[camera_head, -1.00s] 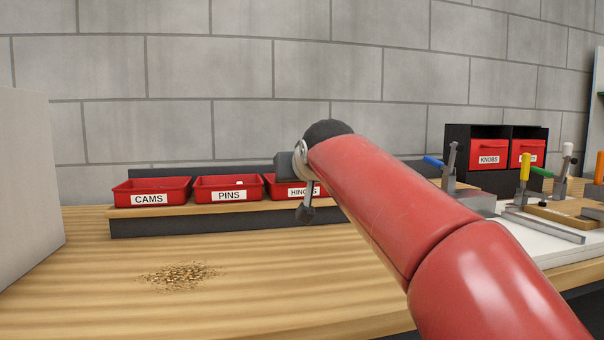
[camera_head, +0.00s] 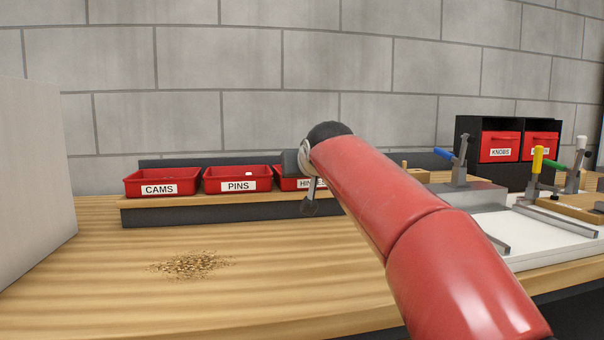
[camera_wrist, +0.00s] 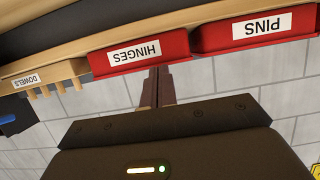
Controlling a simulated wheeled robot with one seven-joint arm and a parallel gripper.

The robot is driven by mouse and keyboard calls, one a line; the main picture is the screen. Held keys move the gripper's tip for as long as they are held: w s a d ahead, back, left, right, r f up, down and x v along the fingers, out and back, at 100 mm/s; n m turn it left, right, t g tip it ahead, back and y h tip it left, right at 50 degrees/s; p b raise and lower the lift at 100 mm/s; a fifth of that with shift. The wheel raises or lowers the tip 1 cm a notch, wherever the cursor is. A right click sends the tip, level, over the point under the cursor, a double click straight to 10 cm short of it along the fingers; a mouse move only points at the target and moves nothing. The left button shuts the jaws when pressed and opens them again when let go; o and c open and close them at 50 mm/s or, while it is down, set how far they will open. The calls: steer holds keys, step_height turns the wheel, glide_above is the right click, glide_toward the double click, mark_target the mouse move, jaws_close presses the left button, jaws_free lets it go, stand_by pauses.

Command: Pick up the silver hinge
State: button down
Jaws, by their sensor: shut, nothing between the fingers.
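No silver hinge can be made out in either view. The red bin labelled HINGES (camera_head: 286,184) sits on the shelf at the back of the bench, its right part hidden behind my arm. The HINGES bin also shows upside down in the wrist view (camera_wrist: 178,44), where only its front wall is visible and its inside is hidden. My gripper (camera_wrist: 158,72) is shut and empty, its fingertips overlapping the lower edge of that bin's front in the wrist view. My arm hides the gripper's fingers in the head view.
The PINS bin (camera_head: 237,172) and CAMS bin (camera_head: 160,176) stand left of the HINGES bin. A DOWELS block (camera_wrist: 62,74) with pegs is on its other side. Clamps and a white board (camera_head: 540,238) lie right. Wood shavings (camera_head: 192,264) lie on open bench; a pale panel (camera_head: 32,180) stands left.

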steer(key=shift+s+d, duration=0.2)
steer(key=shift+s, duration=0.45)
steer(key=shift+s+d, duration=0.15)
steer(key=shift+s, duration=0.45)
steer(key=shift+r, duration=0.15)
